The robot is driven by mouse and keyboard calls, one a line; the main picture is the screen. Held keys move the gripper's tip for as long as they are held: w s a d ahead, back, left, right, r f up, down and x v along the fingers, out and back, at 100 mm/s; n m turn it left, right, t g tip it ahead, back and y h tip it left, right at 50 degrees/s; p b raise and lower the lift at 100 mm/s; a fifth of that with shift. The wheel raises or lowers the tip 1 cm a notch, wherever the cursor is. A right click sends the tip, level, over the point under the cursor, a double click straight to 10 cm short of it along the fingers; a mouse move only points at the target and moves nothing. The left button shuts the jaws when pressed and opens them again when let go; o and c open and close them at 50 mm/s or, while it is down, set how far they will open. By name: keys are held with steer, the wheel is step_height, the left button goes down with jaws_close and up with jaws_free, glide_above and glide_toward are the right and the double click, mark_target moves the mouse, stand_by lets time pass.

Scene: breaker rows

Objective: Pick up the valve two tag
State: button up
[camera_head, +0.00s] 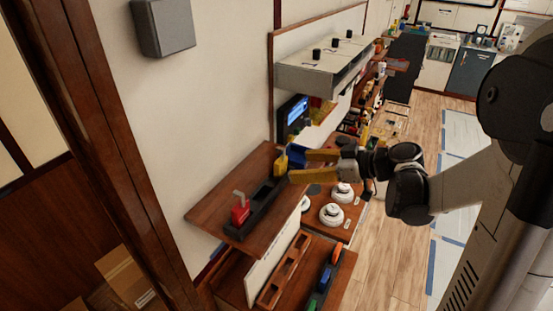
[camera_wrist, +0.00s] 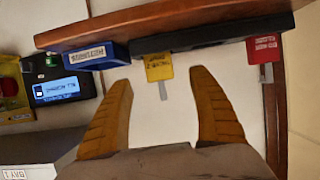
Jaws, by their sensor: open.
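A yellow tag (camera_head: 281,163) stands in a black slotted rack (camera_head: 268,196) on a brown wooden shelf. In the wrist view the yellow tag (camera_wrist: 158,67) bears small dark lettering too blurred to read surely, and a grey strip hangs below it. A red tag (camera_head: 240,209) is at the other end of the rack; it also shows in the wrist view (camera_wrist: 263,49). A blue block with a white label (camera_wrist: 95,55) is left of the yellow tag there. Which is the valve two tag I cannot read. My gripper (camera_head: 299,166) is open and empty, its orange fingers facing the yellow tag (camera_wrist: 161,78).
A display device (camera_wrist: 63,91) with a blue screen is left of the fingers in the wrist view. White round knobs (camera_head: 332,214) sit on a lower wooden board. A grey box (camera_head: 320,62) juts from the wall above.

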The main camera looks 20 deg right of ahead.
mark_target(284, 167)
steer(key=x, duration=0.7)
steer(key=shift+w+a+f, duration=0.1)
steer(key=shift+w+f, duration=0.15)
steer(key=shift+f, duration=0.15)
steer(key=shift+s+r, duration=0.1)
